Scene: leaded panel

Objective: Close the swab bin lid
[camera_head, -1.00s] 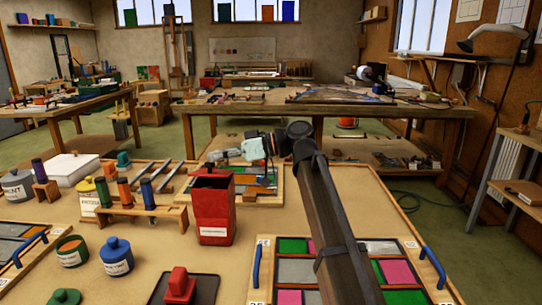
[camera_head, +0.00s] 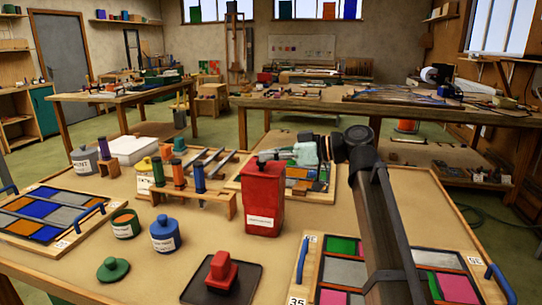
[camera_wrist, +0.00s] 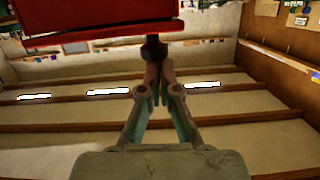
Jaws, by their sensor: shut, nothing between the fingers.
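The swab bin is a tall red box (camera_head: 263,207) with a white label, standing upright on the near table. Its red lid (camera_head: 266,167) now lies over the top; I cannot tell whether it sits fully flat. My gripper (camera_head: 262,160) is at the bin's top, just behind the lid, reaching in from the right. In the wrist view my gripper (camera_wrist: 156,68) is shut and empty, with its tips close below a red surface (camera_wrist: 95,22) at the top of the picture. Whether they touch it is unclear.
A wooden rack with coloured bottles (camera_head: 186,196) stands left of the bin. A blue pot (camera_head: 164,236), a green pot (camera_head: 125,224) and a red-handled block (camera_head: 221,270) are in front. A glass panel tray (camera_head: 345,270) lies under my arm.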

